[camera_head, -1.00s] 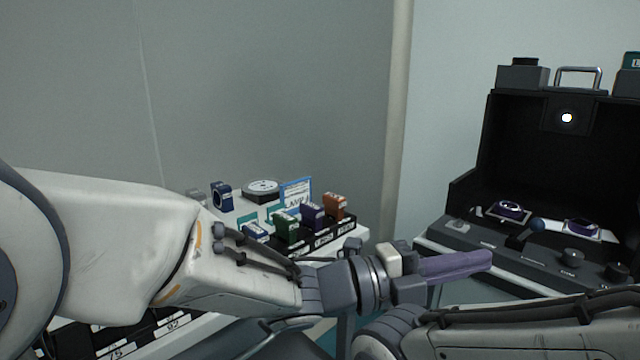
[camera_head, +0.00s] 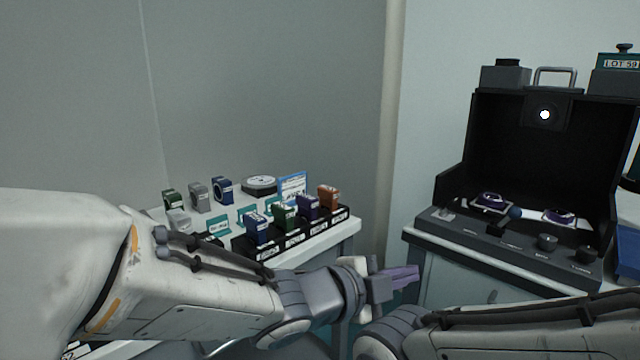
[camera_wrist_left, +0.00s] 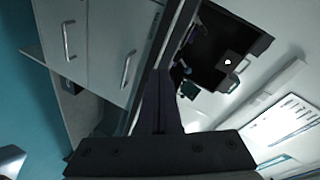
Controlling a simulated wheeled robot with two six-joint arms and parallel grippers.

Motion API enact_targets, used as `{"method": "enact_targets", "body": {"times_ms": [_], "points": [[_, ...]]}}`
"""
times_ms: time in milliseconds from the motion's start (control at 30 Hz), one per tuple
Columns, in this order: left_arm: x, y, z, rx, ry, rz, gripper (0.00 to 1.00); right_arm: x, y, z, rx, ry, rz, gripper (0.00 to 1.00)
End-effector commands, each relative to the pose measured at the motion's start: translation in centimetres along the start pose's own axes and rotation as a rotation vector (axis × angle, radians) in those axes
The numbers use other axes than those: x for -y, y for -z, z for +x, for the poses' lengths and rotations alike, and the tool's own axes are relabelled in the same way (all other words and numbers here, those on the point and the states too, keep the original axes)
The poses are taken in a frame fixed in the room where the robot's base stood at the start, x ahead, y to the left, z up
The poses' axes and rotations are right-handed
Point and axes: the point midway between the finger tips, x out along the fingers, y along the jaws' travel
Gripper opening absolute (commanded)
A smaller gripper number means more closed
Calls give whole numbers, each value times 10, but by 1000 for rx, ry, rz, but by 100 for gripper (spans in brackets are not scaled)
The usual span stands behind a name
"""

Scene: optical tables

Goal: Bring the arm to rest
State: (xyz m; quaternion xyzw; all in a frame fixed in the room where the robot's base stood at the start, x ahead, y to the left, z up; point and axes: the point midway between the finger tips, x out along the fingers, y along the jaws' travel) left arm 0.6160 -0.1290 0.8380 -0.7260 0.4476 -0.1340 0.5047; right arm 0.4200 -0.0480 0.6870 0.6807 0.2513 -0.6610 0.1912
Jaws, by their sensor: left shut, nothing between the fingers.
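My left gripper (camera_head: 402,279) is shut and empty, its purple fingers together. It is in free space in front of the gap between the two tables, with its arm coming in from the left. In the left wrist view the closed fingers (camera_wrist_left: 159,100) point toward a grey cabinet and a dark booth. My right arm (camera_head: 500,330) crosses the lower right of the head view. Its gripper is out of the picture.
A white table (camera_head: 345,236) at the left holds several coloured holders, including a blue one (camera_head: 257,228) and an orange one (camera_head: 328,197). A black booth (camera_head: 545,165) with a bright light stands on the right bench, with two purple pieces inside.

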Motion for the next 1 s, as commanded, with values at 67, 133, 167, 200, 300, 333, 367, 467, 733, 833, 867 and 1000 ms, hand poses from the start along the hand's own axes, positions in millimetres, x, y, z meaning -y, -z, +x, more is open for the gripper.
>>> {"method": "enact_targets", "body": {"times_ms": [67,133,167,200,300,333,367,467,733,833,867,1000], "points": [[-12,-20,-8,115,-40,-109,0,0,0,0,0,0,0,0],[-29,-41,-20,245,-86,-240,0,0,0,0,0,0,0,0],[-38,-50,-27,307,-109,-304,0,0,0,0,0,0,0,0],[-52,-62,-39,393,-141,-392,0,0,0,0,0,0,0,0],[-92,-81,-74,598,-228,-605,0,0,0,0,0,0,0,0],[-104,-83,-84,653,-255,-668,0,0,0,0,0,0,0,0],[-115,-85,-95,707,-278,-726,0,0,0,0,0,0,0,0],[-149,-84,-130,869,-352,-898,0,0,0,0,0,0,0,0],[-213,-51,-210,1213,-542,-1227,0,0,0,0,0,0,0,0],[-189,-36,-218,1224,-547,-1236,0,2,2,-29,0,0,0,0],[-184,-33,-220,1224,-547,-1235,0,3,2,-36,0,0,0,0],[-156,-19,-228,1223,-547,-1233,0,5,4,-68,-1,0,0,0]]}}
